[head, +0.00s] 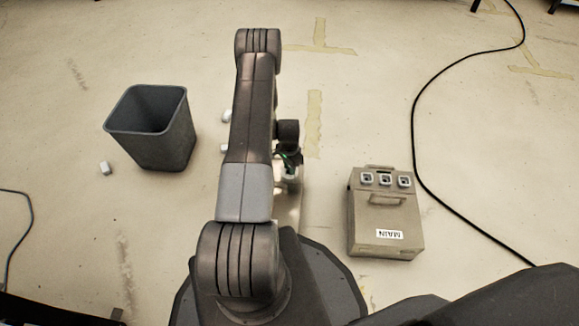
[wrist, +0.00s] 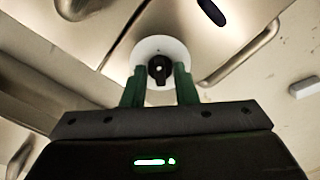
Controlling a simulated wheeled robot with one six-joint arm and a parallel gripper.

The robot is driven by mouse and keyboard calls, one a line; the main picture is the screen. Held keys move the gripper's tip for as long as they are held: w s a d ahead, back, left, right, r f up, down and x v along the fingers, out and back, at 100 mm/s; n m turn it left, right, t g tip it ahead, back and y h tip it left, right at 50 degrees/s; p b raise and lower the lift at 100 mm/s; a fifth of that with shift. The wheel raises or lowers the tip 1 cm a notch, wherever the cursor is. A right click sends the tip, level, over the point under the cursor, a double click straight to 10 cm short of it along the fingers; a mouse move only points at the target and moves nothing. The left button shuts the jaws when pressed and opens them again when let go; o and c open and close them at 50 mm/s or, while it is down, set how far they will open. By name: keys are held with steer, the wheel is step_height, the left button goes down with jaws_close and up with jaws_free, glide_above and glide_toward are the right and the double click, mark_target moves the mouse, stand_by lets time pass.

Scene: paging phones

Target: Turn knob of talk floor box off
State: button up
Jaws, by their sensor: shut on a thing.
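A black knob (wrist: 158,74) sits on a round white disc (wrist: 146,47) on a metal box (wrist: 112,48) in the wrist view. My gripper (wrist: 160,78) has its two green fingers on either side of the knob, shut on it. The knob's pointer mark faces me, but its on or off setting cannot be read. In the head view my arm hides most of this box, and only a pale edge (head: 289,208) shows beside it. My gripper (head: 291,159) is partly hidden there too. No talk label is visible.
A beige box labelled MAIN (head: 383,220) stands to the right, with several switches on top. A grey bin (head: 152,130) stands at left. Small white blocks (head: 105,168) lie on the floor nearby. A black cable (head: 413,120) curves along the right. Open floor lies beyond the arm.

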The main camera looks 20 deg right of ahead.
steer(key=shift+n, duration=0.3)
steer(key=n+b, duration=0.2)
steer(key=n, duration=0.1)
steer(key=shift+f+n, duration=0.1)
steer(key=shift+n, duration=0.2)
steer(key=n+b, duration=0.1)
steer(key=n, duration=0.3)
steer(key=shift+n+b, duration=0.3)
steer(key=shift+b, duration=0.05)
steer(key=n+b, duration=0.1)
steer(key=n, duration=0.3)
steer(key=shift+n+b, duration=0.35)
steer(key=shift+n, duration=2.15)
steer(key=o, duration=1)
